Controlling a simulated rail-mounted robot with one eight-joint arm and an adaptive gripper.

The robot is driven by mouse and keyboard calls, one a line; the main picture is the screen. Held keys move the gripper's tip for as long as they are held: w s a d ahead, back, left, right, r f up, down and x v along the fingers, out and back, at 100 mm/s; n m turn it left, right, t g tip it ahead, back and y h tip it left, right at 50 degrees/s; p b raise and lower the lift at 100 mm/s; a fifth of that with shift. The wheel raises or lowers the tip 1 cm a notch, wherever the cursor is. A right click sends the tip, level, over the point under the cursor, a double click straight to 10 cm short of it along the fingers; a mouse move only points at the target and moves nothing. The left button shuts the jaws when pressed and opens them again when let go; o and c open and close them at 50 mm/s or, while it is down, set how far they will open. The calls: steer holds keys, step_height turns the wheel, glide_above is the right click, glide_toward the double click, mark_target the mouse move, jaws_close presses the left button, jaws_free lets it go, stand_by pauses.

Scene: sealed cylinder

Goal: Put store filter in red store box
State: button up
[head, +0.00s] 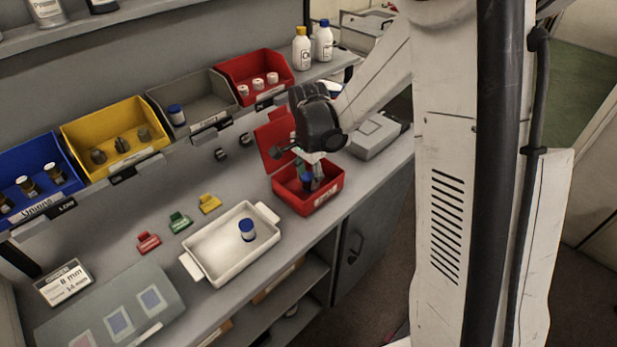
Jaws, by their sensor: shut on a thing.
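The red store box (292,198) stands on the counter with its lid (268,143) raised at the back. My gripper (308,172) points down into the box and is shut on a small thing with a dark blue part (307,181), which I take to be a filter. The fingers and the box's front wall hide part of it, and I cannot tell whether it touches the box floor.
Blue (30,160), yellow (95,120), grey (180,90) and red (240,68) bins line the ledge behind, holding small parts. A grey device (375,137) sits right of the box.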

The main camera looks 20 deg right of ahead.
mark_target(309, 176)
steer(key=shift+f, duration=0.15)
steer(key=o, duration=1.1)
steer(key=shift+c, duration=0.2)
step_height(309, 176, up, 12)
steer(key=s+r+n+t, duration=0.3)
steer(key=s+n, duration=0.3)
steer(key=s, duration=0.5)
steer(key=s+r+n+t, duration=0.4)
steer(key=s+r+n, duration=0.1)
steer(key=s, duration=0.5)
steer(key=shift+s+a+n+p, duration=0.15)
steer(key=shift+s+n+p, duration=0.2)
steer(key=shift+n, duration=0.55)
